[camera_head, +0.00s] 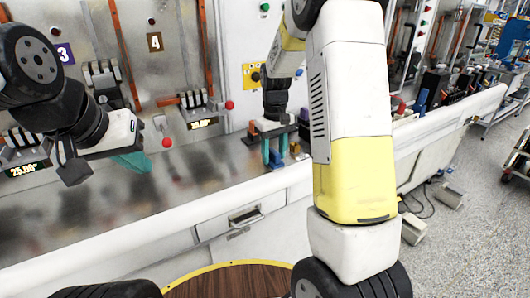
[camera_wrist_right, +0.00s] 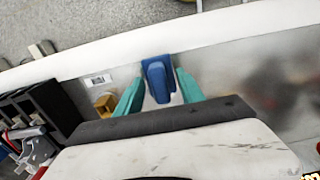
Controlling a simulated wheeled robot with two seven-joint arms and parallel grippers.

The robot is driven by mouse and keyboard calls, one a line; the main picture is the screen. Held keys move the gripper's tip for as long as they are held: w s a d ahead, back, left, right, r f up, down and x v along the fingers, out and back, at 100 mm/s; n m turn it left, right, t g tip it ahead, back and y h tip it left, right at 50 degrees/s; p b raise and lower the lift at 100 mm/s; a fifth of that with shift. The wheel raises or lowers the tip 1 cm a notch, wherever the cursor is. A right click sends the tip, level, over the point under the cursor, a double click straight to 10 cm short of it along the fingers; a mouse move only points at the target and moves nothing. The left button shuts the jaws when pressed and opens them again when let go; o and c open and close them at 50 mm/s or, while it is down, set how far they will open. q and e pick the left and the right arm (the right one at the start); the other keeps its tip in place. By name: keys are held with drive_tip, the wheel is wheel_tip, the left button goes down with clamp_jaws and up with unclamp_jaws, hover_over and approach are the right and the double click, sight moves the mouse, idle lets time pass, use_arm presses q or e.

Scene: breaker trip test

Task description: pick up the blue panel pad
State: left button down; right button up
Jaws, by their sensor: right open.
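The blue panel pad (camera_wrist_right: 158,80) shows in the right wrist view, standing at the bench edge between the two teal fingers of my right gripper (camera_wrist_right: 160,92). The fingers are open, one on each side of the pad. I cannot tell whether they touch it. In the head view my right gripper (camera_head: 274,155) points down at the bench top, with a bit of the blue pad (camera_head: 275,158) between its fingers. My left gripper (camera_head: 120,160) hangs over the bench at the left, one teal finger showing. Its opening cannot be made out.
A small yellow block (camera_wrist_right: 105,102) stands beside the right gripper. A steel panel (camera_head: 150,70) with breakers and red-knobbed levers rises behind the bench (camera_head: 190,180). A drawer handle (camera_head: 245,216) is on the bench front. Dark devices (camera_head: 435,85) stand further right.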

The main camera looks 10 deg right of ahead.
sight(274, 151)
clamp_jaws()
drive_tip(key=shift+r, duration=0.15)
drive_tip(key=shift+r, duration=0.65)
wheel_tip(274, 151, up, 2)
drive_tip(key=shift+r, duration=0.15)
drive_tip(key=s+a, duration=0.3)
drive_tip(key=s, duration=0.4)
drive_tip(key=s+a+r, duration=0.1)
drive_tip(key=s+a, duration=0.2)
drive_tip(key=s, duration=0.4)
drive_tip(key=shift+s, duration=0.4)
drive_tip(key=shift+r, duration=0.1)
